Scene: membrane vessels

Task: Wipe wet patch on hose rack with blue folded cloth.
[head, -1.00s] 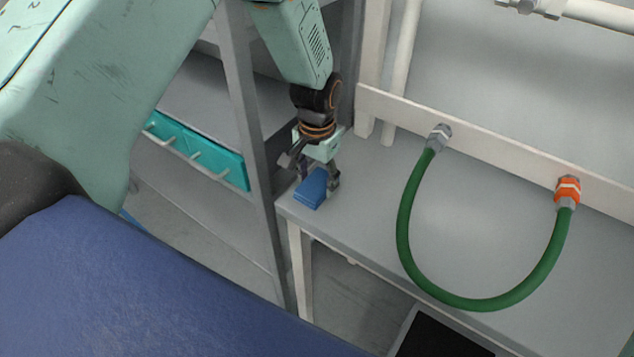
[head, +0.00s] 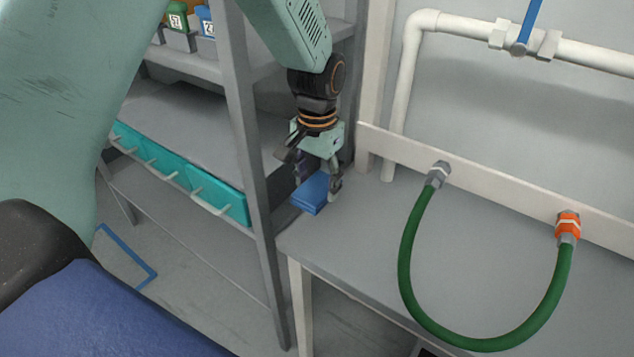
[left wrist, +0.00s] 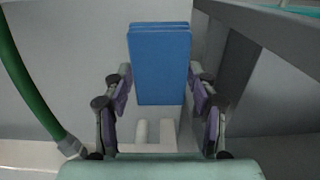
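The blue folded cloth (head: 311,194) is over the left end of the hose rack's grey top (head: 345,232). My left gripper (head: 318,188) points down and is shut on it. In the left wrist view the cloth (left wrist: 160,66) sits between the purple pads of my left gripper (left wrist: 160,82). I cannot tell whether the cloth touches the rack top. No wet patch can be made out. My right gripper is not in view.
A green hose (head: 407,275) loops over the rack top from fittings on a white rail (head: 505,190). A grey shelf unit with teal bins (head: 180,178) stands close on the left. White pipes (head: 470,27) run behind. The rack top between cloth and hose is clear.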

